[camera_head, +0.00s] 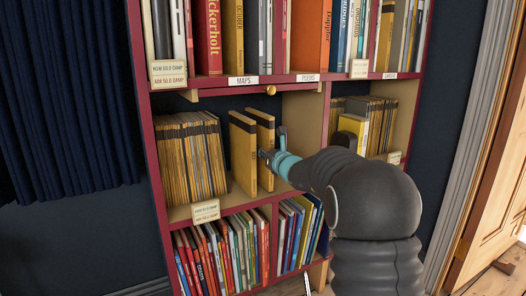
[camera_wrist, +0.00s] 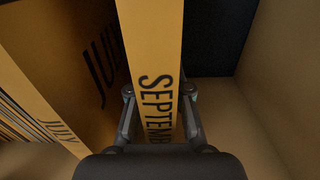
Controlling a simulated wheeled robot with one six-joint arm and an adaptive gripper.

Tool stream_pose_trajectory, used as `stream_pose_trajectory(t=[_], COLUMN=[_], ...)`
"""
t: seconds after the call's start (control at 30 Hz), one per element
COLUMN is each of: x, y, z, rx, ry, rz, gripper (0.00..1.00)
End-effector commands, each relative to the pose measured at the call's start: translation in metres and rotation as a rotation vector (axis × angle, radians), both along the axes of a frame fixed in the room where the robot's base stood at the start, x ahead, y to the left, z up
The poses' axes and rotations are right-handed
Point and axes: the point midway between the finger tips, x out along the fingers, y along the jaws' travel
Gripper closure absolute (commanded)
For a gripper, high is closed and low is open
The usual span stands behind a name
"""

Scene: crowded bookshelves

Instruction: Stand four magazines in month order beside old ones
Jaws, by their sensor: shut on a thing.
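Two yellow magazines stand upright and a little apart in the middle-left compartment: a left one (camera_head: 243,150) and a right one (camera_head: 264,130). My gripper (camera_head: 268,156) is shut on the right one, whose spine reads SEPTEMB in the wrist view (camera_wrist: 157,70), with a finger on each side. My gripper also shows in the wrist view (camera_wrist: 160,105). Left of it there, a yellow surface (camera_wrist: 70,55) carries large letters starting JU, partly in shadow. The old magazines (camera_head: 188,160) stand in a tight row at the compartment's left. My arm hides part of the right side.
The compartment's right wall (camera_head: 302,125) stands close to the right magazine. Another compartment holds more magazines (camera_head: 375,115) and a brighter yellow item (camera_head: 352,128). A small label card (camera_head: 206,211) hangs on the shelf edge below the old row. Books fill the shelves above and below.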

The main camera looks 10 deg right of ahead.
Motion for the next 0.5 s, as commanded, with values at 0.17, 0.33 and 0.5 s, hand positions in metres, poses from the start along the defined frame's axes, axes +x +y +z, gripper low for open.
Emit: stream_pose_trajectory(t=[0.17, 0.33, 0.5], x=[-0.0002, -0.0002, -0.0002], y=[0.0002, 0.0002, 0.0000], z=[0.0006, -0.0020, -0.0045], rx=[0.000, 0.000, 0.000], ry=[-0.003, -0.003, -0.003], rz=[0.001, 0.001, 0.001], gripper=[1.00, 1.00, 1.00])
